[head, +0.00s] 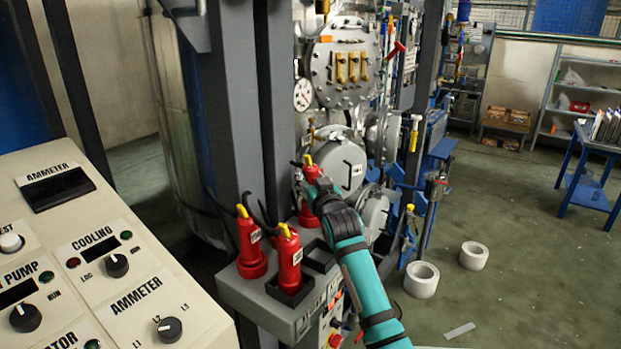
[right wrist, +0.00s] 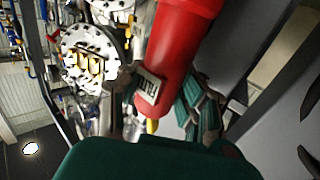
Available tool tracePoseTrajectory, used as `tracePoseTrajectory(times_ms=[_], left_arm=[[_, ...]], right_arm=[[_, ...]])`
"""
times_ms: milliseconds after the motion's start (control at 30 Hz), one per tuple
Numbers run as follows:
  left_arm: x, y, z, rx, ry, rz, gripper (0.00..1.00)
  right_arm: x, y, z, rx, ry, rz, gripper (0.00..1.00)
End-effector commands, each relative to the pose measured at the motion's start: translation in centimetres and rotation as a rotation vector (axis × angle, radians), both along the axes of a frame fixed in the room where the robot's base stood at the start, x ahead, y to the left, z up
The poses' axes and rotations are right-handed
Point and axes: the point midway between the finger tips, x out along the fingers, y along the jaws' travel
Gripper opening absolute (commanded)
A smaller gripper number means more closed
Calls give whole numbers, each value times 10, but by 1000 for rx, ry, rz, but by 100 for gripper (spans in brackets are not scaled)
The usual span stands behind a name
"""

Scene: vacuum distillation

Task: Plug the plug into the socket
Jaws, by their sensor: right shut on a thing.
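A red plug (head: 309,216) with a yellow tip is held by my right gripper (head: 316,190), above the back part of the grey socket box (head: 262,304). In the right wrist view, my right gripper (right wrist: 160,102) has its fingers around the same red plug (right wrist: 176,45), near its labelled, yellow-tipped end. An empty, dark square socket (head: 319,258) shows in the box top. Whether the plug's lower end touches the box is hard to tell. Two similar red plugs, one at the left (head: 250,246) and one at the front (head: 288,261), stand upright on the box. My left gripper is not in view.
A beige control panel (head: 75,235) with knobs fills the lower left. Grey steel columns (head: 238,110) and the metal vessel (head: 342,70) stand close behind the box. Dark cables run by the plugs. Two white rings (head: 421,279) lie on the open green floor at right.

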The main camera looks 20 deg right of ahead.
Motion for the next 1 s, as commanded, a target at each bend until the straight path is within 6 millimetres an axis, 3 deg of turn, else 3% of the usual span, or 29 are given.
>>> tracePoseTrajectory(times_ms=[1000], left_arm=[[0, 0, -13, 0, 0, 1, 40]], right_arm=[[0, 0, -25, 0, -3, 0, 0]])
